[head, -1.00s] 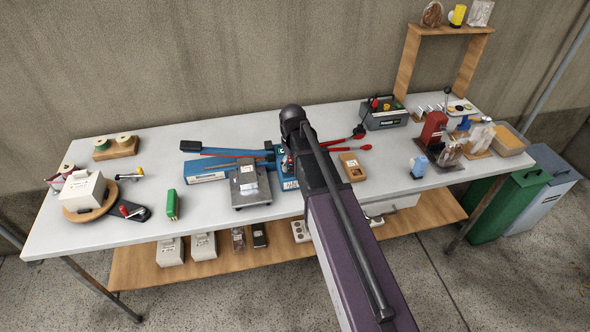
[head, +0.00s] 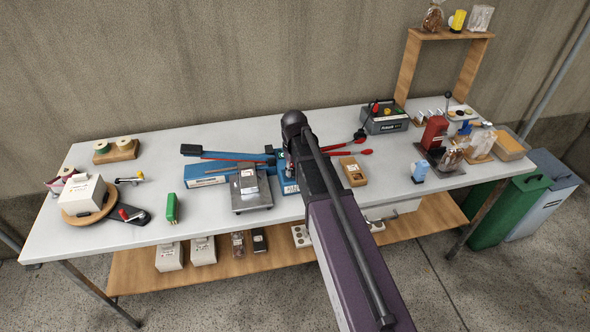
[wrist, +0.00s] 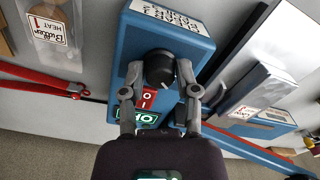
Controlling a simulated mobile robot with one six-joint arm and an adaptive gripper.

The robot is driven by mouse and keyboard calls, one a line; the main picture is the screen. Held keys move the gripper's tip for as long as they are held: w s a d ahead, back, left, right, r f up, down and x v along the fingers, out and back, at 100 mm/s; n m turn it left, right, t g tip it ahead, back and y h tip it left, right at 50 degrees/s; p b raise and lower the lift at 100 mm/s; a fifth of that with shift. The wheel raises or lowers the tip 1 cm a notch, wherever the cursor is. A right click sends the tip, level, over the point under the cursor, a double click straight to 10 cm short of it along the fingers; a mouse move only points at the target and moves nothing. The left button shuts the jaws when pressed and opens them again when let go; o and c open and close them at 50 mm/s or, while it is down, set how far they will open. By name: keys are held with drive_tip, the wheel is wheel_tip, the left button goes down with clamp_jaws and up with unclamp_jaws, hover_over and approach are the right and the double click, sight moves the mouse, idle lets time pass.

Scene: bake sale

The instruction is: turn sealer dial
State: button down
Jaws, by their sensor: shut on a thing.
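The blue sealer (head: 289,186) stands on the table, partly hidden behind my arm in the head view. Its control box (wrist: 185,45) fills the middle of the wrist view. It bears a white printed label, a round black dial (wrist: 159,68) with a pale pointer mark, a red rocker switch (wrist: 155,94) and a lit green display (wrist: 146,116). My gripper (wrist: 160,80) is shut on the dial, one finger at each side. In the head view my arm hides the gripper and the dial.
A scale (head: 250,200) with a packet on it stands left of the control box. A long blue arm (head: 232,152) reaches left behind it. Red-handled tools (head: 350,152) and a wooden box (head: 353,172) lie to the right.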

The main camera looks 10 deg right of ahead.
drive_tip(key=shift+m, duration=0.4)
drive_tip(key=m, duration=0.9)
drive_tip(key=shift+m, duration=0.3)
drive_tip(key=m, duration=0.4)
drive_tip(key=shift+s+m, duration=0.1)
drive_tip(key=shift+m, duration=0.2)
drive_tip(key=m, duration=0.5)
drive_tip(key=shift+c, duration=1.6)
unclamp_jaws()
